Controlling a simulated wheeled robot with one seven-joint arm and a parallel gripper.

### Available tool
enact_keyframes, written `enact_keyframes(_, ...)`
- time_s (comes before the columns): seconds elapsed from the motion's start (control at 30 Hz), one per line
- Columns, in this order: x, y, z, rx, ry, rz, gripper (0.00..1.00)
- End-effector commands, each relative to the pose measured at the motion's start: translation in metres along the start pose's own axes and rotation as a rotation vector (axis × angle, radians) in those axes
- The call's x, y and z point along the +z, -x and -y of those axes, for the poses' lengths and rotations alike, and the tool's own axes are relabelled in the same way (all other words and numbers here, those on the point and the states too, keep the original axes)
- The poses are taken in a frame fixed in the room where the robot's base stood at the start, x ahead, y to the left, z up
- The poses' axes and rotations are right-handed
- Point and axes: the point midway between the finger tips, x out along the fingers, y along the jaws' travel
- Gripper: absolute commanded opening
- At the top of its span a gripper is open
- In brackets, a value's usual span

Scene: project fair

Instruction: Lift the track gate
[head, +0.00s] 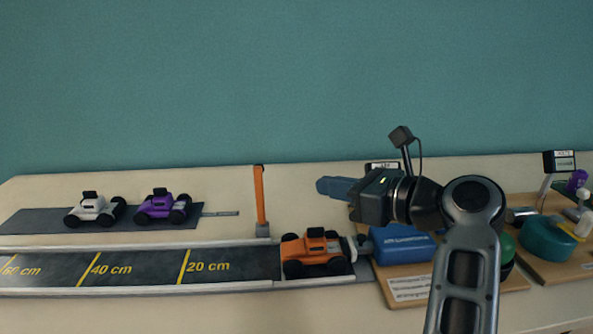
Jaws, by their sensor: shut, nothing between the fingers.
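The track gate (260,196) is an orange bar that stands upright from a small grey base at the far edge of the track (140,267). The bar does not lie across the lane. My gripper (321,186) is shut and empty. Its fingers point left, and in the picture they are to the right of the gate's upper part, apart from it. An orange car (313,252) sits at the right end of the track, in front of and to the right of the gate base.
A white car (95,209) and a purple car (163,206) stand on a dark mat (35,221) at the back left. A blue compressor box (403,244) on a wooden board is below my gripper. A teal device (549,239) is at the far right. The tabletop behind the track is mostly clear.

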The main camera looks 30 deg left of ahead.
Motion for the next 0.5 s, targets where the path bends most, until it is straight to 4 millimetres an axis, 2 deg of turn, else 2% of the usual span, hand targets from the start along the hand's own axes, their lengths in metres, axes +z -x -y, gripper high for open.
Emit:
enact_keyframes(0.17, 0.001, -0.022, -0.001, 0.004, -0.001, 0.001, 0.0)
enact_keyframes(0.5, 0.002, -0.089, 0.0, 0.003, -0.001, 0.003, 0.0)
